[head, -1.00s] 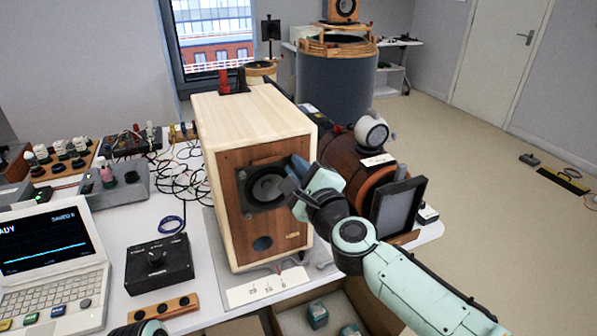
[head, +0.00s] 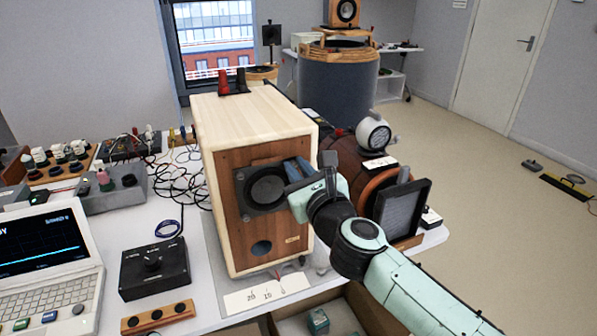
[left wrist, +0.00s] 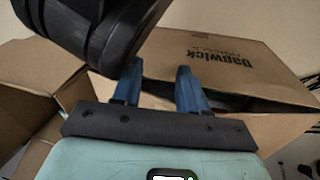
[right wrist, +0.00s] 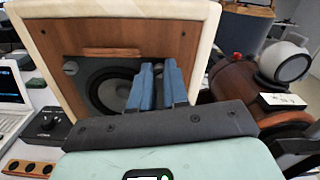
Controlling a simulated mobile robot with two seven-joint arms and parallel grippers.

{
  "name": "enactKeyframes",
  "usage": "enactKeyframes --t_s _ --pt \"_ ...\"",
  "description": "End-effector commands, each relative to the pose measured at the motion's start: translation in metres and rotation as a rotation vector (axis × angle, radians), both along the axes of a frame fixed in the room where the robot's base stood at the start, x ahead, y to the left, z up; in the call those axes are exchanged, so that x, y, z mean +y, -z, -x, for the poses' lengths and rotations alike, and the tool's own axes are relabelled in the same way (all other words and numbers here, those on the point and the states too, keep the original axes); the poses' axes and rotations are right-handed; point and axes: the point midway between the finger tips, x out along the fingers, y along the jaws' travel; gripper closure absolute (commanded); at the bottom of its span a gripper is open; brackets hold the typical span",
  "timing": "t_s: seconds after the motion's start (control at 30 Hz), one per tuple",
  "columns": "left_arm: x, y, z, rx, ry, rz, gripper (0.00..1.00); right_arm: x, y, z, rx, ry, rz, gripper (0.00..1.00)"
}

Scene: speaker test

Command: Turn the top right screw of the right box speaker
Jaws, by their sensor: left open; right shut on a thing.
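The box speaker (head: 262,102) is a pale wooden cabinet with a brown front, standing on the table. Its dark driver (head: 266,188) sits in a square black frame; the driver also shows in the right wrist view (right wrist: 112,90). My right gripper (head: 290,169) is at the frame's top right corner, its blue fingers (right wrist: 158,72) close together and shut on the top right screw. The fingers hide that screw. A round grey screw head (right wrist: 71,68) shows at the frame's top left corner. My left gripper (left wrist: 158,68) is open and empty, near cardboard boxes.
A brown barrel-shaped speaker (head: 342,154) and a dark framed panel (head: 402,212) stand close right of my right gripper. A black knob box (head: 154,268) and a laptop (head: 40,255) are to the left. A printed cardboard box (left wrist: 235,65) is near my left gripper.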

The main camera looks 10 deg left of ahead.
Motion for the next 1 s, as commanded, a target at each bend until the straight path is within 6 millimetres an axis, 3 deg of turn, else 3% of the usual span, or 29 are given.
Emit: enactKeyframes --t_s 0.63,0.67,0.7,1.0 --pt "0.0007 0.0025 0.003 0.009 -0.001 0.0 0.57 0.0001 0.0 -0.0001 0.026 0.0 -0.039 1.0" --pt "0.0007 0.0025 0.003 0.009 -0.001 0.0 0.57 0.0001 -0.0001 -0.0001 0.026 0.0 -0.039 0.76" --pt "0.0007 0.0025 0.003 0.009 -0.001 0.0 0.57 0.0 -0.0001 0.0 0.026 0.0 -0.039 0.63" --pt "0.0007 0.0026 0.0029 0.009 -0.001 0.0 0.57 -0.0004 -0.0001 0.0002 0.026 0.0 -0.038 0.6"
